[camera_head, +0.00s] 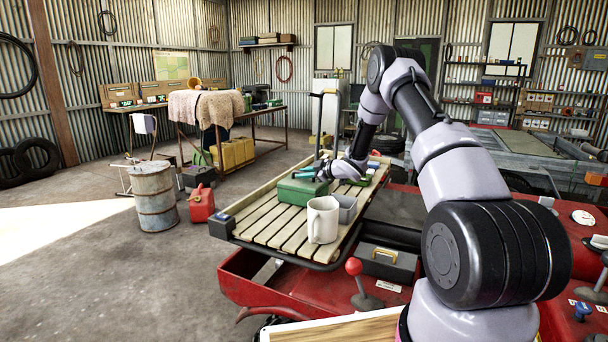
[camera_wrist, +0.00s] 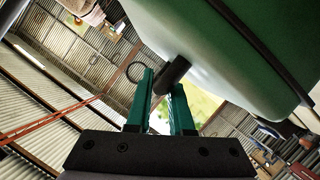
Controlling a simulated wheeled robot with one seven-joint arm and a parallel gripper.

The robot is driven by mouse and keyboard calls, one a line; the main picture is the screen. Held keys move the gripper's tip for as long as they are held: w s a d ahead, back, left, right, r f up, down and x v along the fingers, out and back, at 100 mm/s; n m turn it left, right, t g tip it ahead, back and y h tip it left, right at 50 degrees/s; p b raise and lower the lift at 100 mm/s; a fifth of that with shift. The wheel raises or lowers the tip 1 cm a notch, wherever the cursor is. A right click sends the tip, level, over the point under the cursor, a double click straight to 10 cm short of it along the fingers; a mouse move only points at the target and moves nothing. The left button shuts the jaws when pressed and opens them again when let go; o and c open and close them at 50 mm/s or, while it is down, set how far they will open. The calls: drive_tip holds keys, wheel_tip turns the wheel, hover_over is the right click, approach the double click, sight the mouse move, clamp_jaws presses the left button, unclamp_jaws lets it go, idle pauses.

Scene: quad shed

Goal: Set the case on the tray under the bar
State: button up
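The green case (camera_head: 302,191) is at the left side of the slatted wooden tray (camera_head: 262,226), behind a white mug (camera_head: 322,220). I cannot tell whether it rests on the slats. My gripper (camera_head: 308,175) reaches it from behind and to the right. In the wrist view the case (camera_wrist: 235,50) fills the upper right, and its dark handle (camera_wrist: 174,73) lies between the teal fingertips of my gripper (camera_wrist: 164,86). The fingers stand a narrow gap apart and appear closed on the handle; the contact is partly hidden. A dark upright bar (camera_head: 322,92) rises behind the tray.
A grey open box (camera_head: 346,208) stands beside the mug. A dark box with a yellow handle (camera_head: 386,262) sits below on the red vehicle (camera_head: 245,285). A rusty drum (camera_head: 155,195) and a red fuel can (camera_head: 201,203) stand on the floor to the left.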

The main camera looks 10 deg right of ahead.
drive_tip(key=o, duration=0.3)
drive_tip(key=v, duration=1.2)
drive_tip(key=s+d+r+m+t+h, duration=0.1)
drive_tip(key=d+r+m+h, duration=0.15)
drive_tip(key=r, duration=0.45)
drive_tip(key=d+r+m+h, duration=0.2)
drive_tip(key=r+m+h, duration=0.1)
drive_tip(key=r, duration=0.4)
drive_tip(key=s+d+r+m+h, duration=0.2)
drive_tip(key=s+r+m+h, duration=0.25)
drive_tip(key=s+r, duration=0.5)
drive_tip(key=s+r+m+g, duration=0.1)
drive_tip(key=s+r+m, duration=0.1)
drive_tip(key=s, duration=0.5)
drive_tip(key=s+r+m+g, duration=0.1)
drive_tip(key=s+r+m, duration=0.2)
drive_tip(key=s, duration=0.3)
drive_tip(key=s+a+m+g+y, duration=0.1)
drive_tip(key=s+a, duration=0.3)
drive_tip(key=s, duration=0.6)
drive_tip(key=s+a+f+m+g+y, duration=0.1)
drive_tip(key=s+a+m+g+y, duration=0.1)
drive_tip(key=s, duration=0.9)
drive_tip(key=shift+a+m, duration=0.7)
drive_tip(key=shift+a, duration=0.35)
drive_tip(key=shift+f, duration=0.1)
